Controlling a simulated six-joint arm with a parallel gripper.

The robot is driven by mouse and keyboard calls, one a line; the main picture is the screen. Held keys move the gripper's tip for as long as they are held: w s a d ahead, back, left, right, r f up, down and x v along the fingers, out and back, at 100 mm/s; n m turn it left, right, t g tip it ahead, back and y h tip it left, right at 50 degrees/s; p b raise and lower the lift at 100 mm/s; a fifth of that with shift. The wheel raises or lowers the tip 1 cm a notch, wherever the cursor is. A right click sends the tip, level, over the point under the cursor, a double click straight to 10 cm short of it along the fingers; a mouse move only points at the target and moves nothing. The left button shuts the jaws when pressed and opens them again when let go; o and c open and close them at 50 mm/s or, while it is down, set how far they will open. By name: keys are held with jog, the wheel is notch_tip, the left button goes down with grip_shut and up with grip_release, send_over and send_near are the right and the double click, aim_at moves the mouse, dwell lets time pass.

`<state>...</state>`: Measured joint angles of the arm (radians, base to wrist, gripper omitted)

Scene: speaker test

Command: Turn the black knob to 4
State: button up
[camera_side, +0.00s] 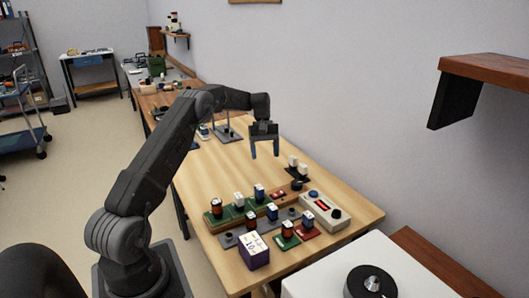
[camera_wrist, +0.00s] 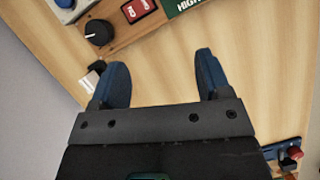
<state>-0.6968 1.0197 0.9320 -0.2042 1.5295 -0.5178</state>
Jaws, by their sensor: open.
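A black knob (camera_wrist: 98,32) sits on a wooden block at the upper left of the wrist view. A pale mark shows on its left side; no numerals are readable. In the side view, a small dark knob (camera_side: 297,184) shows on the wooden block near the wall side of the table. My gripper (camera_side: 265,152) is open and empty, held above the table behind the block. In the wrist view its blue fingers (camera_wrist: 161,64) are apart, with bare table between them. The knob is ahead of the left finger and apart from it.
A red switch (camera_wrist: 138,9) and a green "HIGH" plate (camera_wrist: 188,4) are beside the knob. A light grey box (camera_side: 318,205) with a blue button is close by. Several blocks and holders, including a purple box (camera_side: 253,252), fill the table's near end.

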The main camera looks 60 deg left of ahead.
jog(key=shift+c, duration=0.5)
jog(key=shift+w+d, duration=0.1)
jog(key=shift+d, duration=0.05)
jog(key=shift+c, duration=0.7)
jog(key=d+y, duration=0.1)
jog(key=w+d+m+y, duration=0.1)
jog(key=d, duration=0.1)
jog(key=w+d+m+t+y, duration=0.1)
jog(key=y, duration=0.1)
jog(key=shift+w+d, duration=0.2)
jog(key=shift+c, duration=0.2)
jog(key=m+t+y, duration=0.3)
jog(key=m+t, duration=0.1)
send_near(297, 182)
jog(key=x, duration=0.9)
jog(key=shift+f, duration=0.1)
jog(key=shift+c, duration=0.3)
jog(key=shift+m, duration=0.3)
jog(key=c, duration=0.6)
